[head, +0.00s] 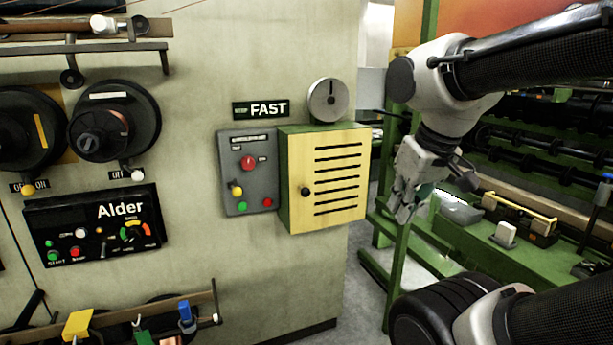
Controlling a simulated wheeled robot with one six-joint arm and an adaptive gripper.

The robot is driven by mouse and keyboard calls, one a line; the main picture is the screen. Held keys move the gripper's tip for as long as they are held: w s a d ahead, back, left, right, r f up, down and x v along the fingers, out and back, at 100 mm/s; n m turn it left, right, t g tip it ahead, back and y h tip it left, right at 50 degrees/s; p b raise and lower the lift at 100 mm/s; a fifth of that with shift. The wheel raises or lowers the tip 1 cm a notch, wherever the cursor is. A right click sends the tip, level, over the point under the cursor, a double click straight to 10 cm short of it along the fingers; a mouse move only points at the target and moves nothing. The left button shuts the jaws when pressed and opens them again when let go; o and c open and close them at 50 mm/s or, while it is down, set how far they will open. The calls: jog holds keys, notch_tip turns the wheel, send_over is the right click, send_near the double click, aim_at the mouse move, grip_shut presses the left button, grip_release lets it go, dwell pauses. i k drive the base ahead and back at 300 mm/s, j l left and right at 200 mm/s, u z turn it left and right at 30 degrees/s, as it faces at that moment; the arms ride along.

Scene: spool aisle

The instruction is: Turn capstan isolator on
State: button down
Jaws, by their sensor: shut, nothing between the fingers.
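A grey control box (233,215) is on the pale machine wall. It carries a red rotary knob (249,162), a yellow-tipped lever (236,190), a green button (242,207) and a red button (267,202). Its labels are too small to read, so I cannot tell whether the red knob is the capstan isolator, or its setting. A yellow louvred cabinet door (340,180) with a black knob (306,192) is shut beside it; what is inside is hidden. My gripper (404,212) is shut and empty, pointing down, right of the cabinet and apart from it.
A round dial (328,100) and a FAST sign (262,108) are above the boxes. A black Alder panel (95,238) and spools (115,120) with small off/on levers are at left. Green machine framework (400,270) stands behind my gripper. The wall below the boxes is clear.

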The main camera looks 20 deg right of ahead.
aim_at(247, 162)
jog(key=i+j+z, duration=0.15)
jog(key=j+z, duration=0.15)
jog(key=j, duration=0.5)
jog(key=j+z, duration=0.3)
jog(key=j, duration=0.5)
